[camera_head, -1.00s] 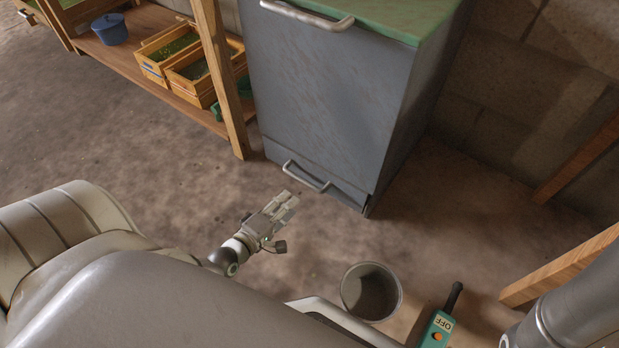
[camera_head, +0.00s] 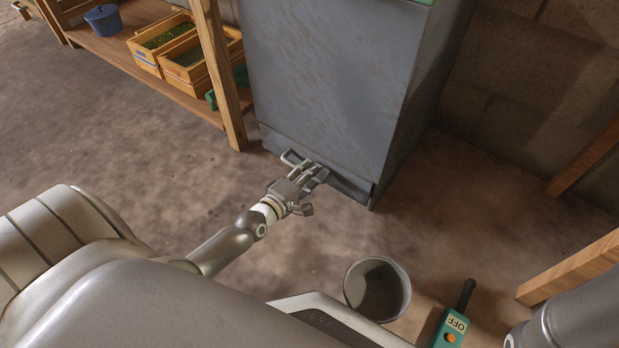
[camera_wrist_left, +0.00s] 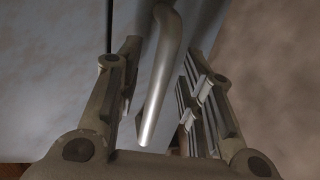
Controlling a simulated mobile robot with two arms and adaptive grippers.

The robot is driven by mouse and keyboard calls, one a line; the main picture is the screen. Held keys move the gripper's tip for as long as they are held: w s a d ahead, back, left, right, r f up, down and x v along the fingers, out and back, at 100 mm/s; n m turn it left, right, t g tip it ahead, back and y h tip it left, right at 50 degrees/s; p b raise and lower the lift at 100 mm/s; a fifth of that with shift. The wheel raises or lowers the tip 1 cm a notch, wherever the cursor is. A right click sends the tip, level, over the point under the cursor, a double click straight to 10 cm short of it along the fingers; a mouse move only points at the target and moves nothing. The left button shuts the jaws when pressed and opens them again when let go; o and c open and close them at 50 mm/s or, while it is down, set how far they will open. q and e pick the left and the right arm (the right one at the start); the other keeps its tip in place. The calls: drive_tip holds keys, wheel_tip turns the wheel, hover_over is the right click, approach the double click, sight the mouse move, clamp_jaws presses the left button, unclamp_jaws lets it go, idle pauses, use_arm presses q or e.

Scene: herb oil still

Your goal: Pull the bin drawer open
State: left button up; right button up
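The bin drawer (camera_head: 349,187) is the low panel at the foot of the grey metal cabinet (camera_head: 335,80). It looks shut or nearly flush with the cabinet front. Its bar handle (camera_head: 290,157) is partly hidden by my left gripper (camera_head: 313,173) in the head view. In the left wrist view the handle (camera_wrist_left: 160,75) runs between the two fingers of my left gripper (camera_wrist_left: 160,100). The fingers stand apart on either side of the bar, with gaps visible, so the gripper is open around it. My right gripper is not in view.
A grey bucket (camera_head: 377,288) stands on the floor in front of the cabinet. A wooden shelf (camera_head: 150,65) with crates (camera_head: 190,45) and a blue pot (camera_head: 104,19) is at left. Floor left of my arm is clear.

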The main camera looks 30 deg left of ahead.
use_arm(q)
drive_tip(key=shift+w, duration=0.2)
clamp_jaws()
idle(0.3)
